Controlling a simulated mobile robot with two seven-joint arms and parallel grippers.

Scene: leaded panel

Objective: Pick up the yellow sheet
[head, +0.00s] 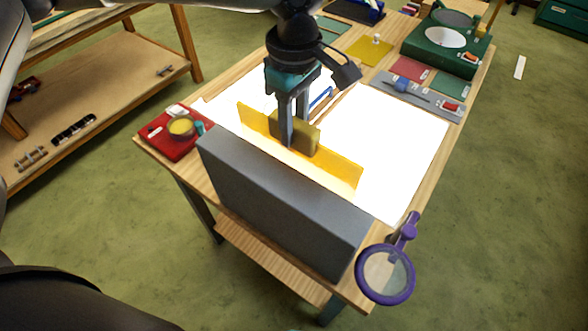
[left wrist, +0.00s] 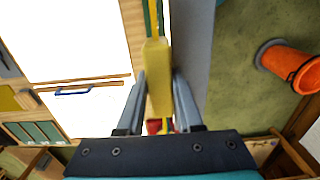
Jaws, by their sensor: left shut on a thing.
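A yellow-amber sheet (head: 340,171) stands upright on edge along the near side of the bright light panel, beside a long grey block. A thick yellow block-like grip (head: 305,134) is on it. My left gripper (head: 289,143) points down over the sheet and is shut on this grip. In the left wrist view the yellow grip (left wrist: 157,75) lies between the two fingers of the gripper (left wrist: 160,100). I cannot tell whether the sheet's lower edge touches the table. My right gripper is not in view.
The long grey block (head: 270,205) stands along the table's near edge. A red tray (head: 163,147) with a round pot is at left. A purple-rimmed magnifier (head: 386,274) overhangs the near right corner. Another yellow flat piece (head: 360,53) lies at the back. The lit panel (head: 395,150) is clear at right.

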